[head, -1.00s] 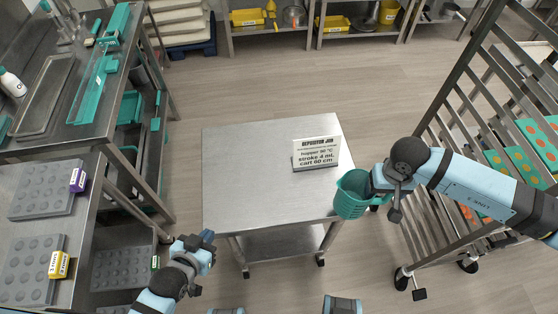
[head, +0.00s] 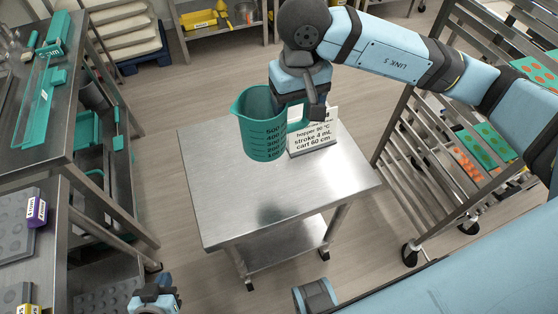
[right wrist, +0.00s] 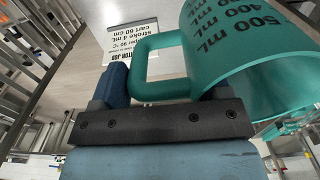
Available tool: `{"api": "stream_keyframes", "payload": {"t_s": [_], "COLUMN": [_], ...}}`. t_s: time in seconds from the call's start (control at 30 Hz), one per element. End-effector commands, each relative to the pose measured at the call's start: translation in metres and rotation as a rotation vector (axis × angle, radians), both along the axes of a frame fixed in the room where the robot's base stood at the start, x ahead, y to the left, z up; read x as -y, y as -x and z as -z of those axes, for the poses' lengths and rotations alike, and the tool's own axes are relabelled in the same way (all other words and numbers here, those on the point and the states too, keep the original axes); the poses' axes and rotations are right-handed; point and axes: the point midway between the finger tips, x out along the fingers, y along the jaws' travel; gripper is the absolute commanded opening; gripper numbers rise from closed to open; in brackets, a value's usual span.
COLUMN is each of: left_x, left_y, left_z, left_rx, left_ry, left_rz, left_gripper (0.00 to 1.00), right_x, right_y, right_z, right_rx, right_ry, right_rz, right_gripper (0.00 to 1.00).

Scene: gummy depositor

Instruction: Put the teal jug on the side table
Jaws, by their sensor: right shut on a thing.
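The teal jug (head: 262,125) is upright, with its dark volume marks facing me in the head view. My right gripper (head: 304,98) is shut on the jug's handle and holds it over the back part of the steel side table (head: 225,205). The jug appears to hang above the tabletop, with a dark reflection on the steel below it. In the right wrist view the jug (right wrist: 255,60) fills the right side, and its handle runs down to the jaws. My left gripper (head: 155,295) is at the bottom edge, low and away from the table; its jaws are unclear.
A job sign (head: 315,138) stands on the table just right of the jug, partly behind my right gripper. The table's front and left are clear. A wheeled rack (head: 420,150) stands to the right. A steel workbench (head: 75,115) with teal tools stands to the left.

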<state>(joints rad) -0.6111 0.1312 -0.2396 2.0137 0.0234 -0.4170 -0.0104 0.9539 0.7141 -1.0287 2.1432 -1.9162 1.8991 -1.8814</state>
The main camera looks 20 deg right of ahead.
Motion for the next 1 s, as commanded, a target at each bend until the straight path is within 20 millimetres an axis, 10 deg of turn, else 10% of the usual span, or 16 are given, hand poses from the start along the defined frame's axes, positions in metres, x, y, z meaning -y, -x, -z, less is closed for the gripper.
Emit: {"api": "stream_keyframes", "payload": {"t_s": [0.5, 1.0], "left_x": [-0.004, -0.005], "left_y": [-0.001, 0.0], "left_z": [-0.011, -0.012], "left_rx": [0.015, 0.014], "left_ry": [-0.008, -0.014], "left_rz": [-0.001, 0.001], "left_gripper": [0.0, 0.0], "right_x": [0.0, 0.0], "right_y": [0.001, 0.001], "right_z": [0.128, 0.184], "right_rx": [-0.005, -0.004], "right_ry": [-0.001, 0.0], "right_rz": [0.001, 0.001], "right_gripper": [0.21, 0.21]}}
